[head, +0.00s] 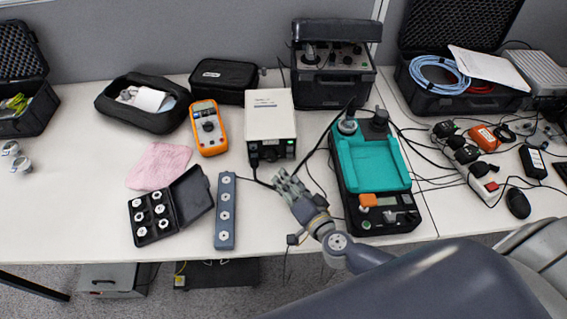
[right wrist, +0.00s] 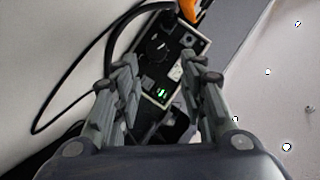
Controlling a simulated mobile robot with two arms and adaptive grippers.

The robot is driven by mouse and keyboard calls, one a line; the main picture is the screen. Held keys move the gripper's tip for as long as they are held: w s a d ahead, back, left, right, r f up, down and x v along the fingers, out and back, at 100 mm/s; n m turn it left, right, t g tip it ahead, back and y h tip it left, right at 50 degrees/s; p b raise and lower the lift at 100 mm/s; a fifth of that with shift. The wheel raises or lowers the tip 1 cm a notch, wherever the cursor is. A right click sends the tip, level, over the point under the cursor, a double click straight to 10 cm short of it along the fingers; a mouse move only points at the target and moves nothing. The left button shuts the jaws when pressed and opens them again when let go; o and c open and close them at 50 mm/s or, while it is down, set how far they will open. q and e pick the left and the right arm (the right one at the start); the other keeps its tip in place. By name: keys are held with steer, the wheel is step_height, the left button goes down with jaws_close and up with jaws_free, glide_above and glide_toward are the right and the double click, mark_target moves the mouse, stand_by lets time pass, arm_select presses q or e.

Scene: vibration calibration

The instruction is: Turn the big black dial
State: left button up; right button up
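The white and black calibrator box (head: 270,112) stands at the middle of the table, with its dark front panel toward me. In the right wrist view the big black dial (right wrist: 158,46) is on that panel, beyond my fingertips, with green lit marks nearer to me. In the head view the dial is too small to make out clearly. My right gripper (head: 286,181) is just in front of the panel, and it also shows in the right wrist view (right wrist: 165,78). Its fingers are spread with a gap between them, apart from the dial. My left gripper is not in view.
A blue-grey strip with round knobs (head: 225,213) and an open black case of white parts (head: 152,218) lie left of my gripper. A teal and black device (head: 375,165) stands close on the right. An orange multimeter (head: 208,128) lies behind left. Black cables run near the box.

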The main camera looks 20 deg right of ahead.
mark_target(273, 160)
steer(key=shift+w+d+f, duration=0.1)
steer(key=shift+w+d, duration=0.05)
steer(key=shift+d, duration=0.1)
steer(key=x, duration=0.3)
steer(key=shift+d, duration=0.15)
steer(key=b+x, duration=0.1)
steer(key=x, duration=0.6)
steer(key=shift+w+f, duration=0.1)
steer(key=shift+w, duration=0.05)
steer(key=c, duration=0.8)
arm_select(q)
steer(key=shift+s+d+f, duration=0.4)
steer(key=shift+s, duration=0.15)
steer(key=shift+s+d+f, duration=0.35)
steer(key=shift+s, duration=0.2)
